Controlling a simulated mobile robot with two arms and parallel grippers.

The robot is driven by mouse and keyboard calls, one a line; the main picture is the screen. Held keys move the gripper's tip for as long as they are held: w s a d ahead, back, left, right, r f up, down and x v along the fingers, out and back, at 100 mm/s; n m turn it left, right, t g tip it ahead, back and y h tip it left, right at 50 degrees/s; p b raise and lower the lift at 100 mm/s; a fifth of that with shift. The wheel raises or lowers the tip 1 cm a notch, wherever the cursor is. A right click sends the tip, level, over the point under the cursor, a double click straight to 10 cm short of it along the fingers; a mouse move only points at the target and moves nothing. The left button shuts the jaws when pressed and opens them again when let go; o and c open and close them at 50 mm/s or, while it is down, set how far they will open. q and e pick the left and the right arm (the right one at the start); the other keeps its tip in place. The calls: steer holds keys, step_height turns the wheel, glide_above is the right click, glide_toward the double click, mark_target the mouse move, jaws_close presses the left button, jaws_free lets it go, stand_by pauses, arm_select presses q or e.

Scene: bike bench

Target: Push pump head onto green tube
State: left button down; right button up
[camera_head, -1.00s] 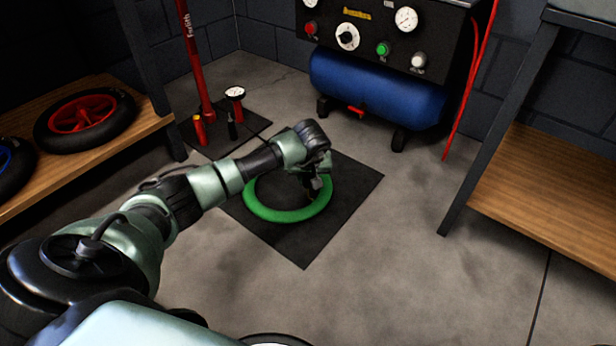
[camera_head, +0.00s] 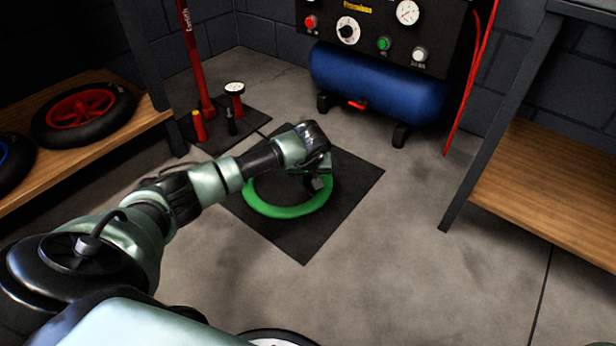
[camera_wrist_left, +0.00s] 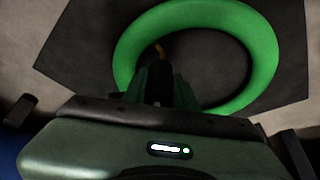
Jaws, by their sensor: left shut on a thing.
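The green tube (camera_head: 290,211) lies as a ring on a black mat (camera_head: 350,187) on the floor. In the left wrist view the green tube (camera_wrist_left: 262,45) curves around ahead of the gripper. My left gripper (camera_head: 317,183) is low over the right side of the ring. In the wrist view its fingers (camera_wrist_left: 163,88) are shut on a dark piece with a small yellow-orange part, seemingly the pump head (camera_wrist_left: 160,72). Most of this piece is hidden by the fingers. I cannot tell whether it touches the tube. My right gripper is not in view.
A red floor pump (camera_head: 194,60) with a gauge (camera_head: 234,87) stands behind to the left. A blue compressor (camera_head: 380,82) is at the back. Wheels (camera_head: 84,112) lie on a left shelf (camera_head: 95,160). A wooden shelf (camera_head: 550,190) stands right.

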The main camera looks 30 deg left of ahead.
arm_select(q)
steer(key=c, duration=1)
jaws_free()
steer(key=shift+c, duration=0.2)
